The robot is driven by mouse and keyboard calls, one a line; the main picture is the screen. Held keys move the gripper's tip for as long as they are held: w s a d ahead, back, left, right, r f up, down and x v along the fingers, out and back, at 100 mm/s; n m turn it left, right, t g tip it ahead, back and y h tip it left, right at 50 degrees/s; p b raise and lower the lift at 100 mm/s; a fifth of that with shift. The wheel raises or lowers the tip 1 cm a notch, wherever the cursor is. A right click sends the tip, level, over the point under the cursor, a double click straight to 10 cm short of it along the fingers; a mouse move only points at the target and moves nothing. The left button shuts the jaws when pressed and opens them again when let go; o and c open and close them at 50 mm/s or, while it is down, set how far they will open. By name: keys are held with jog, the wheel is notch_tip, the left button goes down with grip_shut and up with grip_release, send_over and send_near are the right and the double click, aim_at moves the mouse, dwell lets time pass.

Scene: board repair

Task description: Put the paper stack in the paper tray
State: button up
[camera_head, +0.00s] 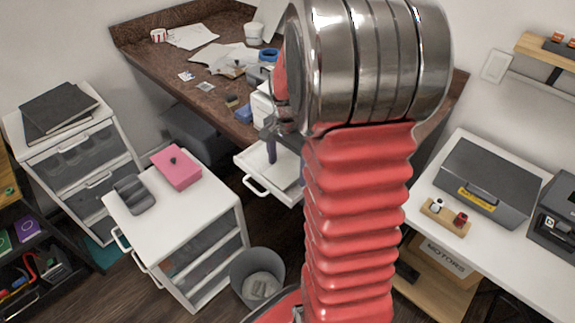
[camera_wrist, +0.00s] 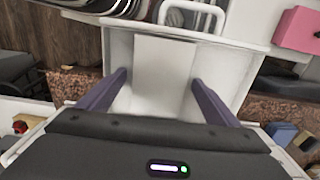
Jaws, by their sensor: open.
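My gripper (camera_wrist: 159,80) is open, its two dark purple fingers apart over an open white drawer (camera_wrist: 237,68). A white rectangle that looks like the paper stack (camera_wrist: 165,62) lies flat in the drawer, and the space between the fingers is over its near part. I cannot tell whether the fingers touch it. In the head view the pulled-out drawer (camera_head: 254,161) shows beside the dark desk, and my gripper (camera_head: 287,160) is over it, partly hidden by my red arm. I cannot make out a separate paper tray with certainty.
A dark desk (camera_head: 160,65) holds loose papers (camera_head: 192,36) and small items. A white cabinet (camera_head: 195,225) with a pink box (camera_head: 176,167) stands in front, near a grey bin (camera_head: 257,272). A white table (camera_head: 428,238) with a grey case (camera_head: 487,180) is at right.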

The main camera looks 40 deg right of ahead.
aim_at(287, 170)
jog(key=shift+r, duration=0.1)
notch_tip(287, 170, up, 12)
dwell(0.7)
dwell(0.5)
jog(key=s+a+r+n+t, duration=0.2)
jog(key=s+a+n, duration=0.4)
jog(key=a, duration=0.5)
jog(key=s+a+r+n+t, duration=0.2)
jog(key=s+a+n, duration=0.4)
jog(key=a+n, duration=0.4)
jog(key=shift+a+t, duration=0.55)
jog(key=shift+t, duration=0.25)
jog(key=shift+r, duration=0.1)
jog(key=shift+c, duration=0.3)
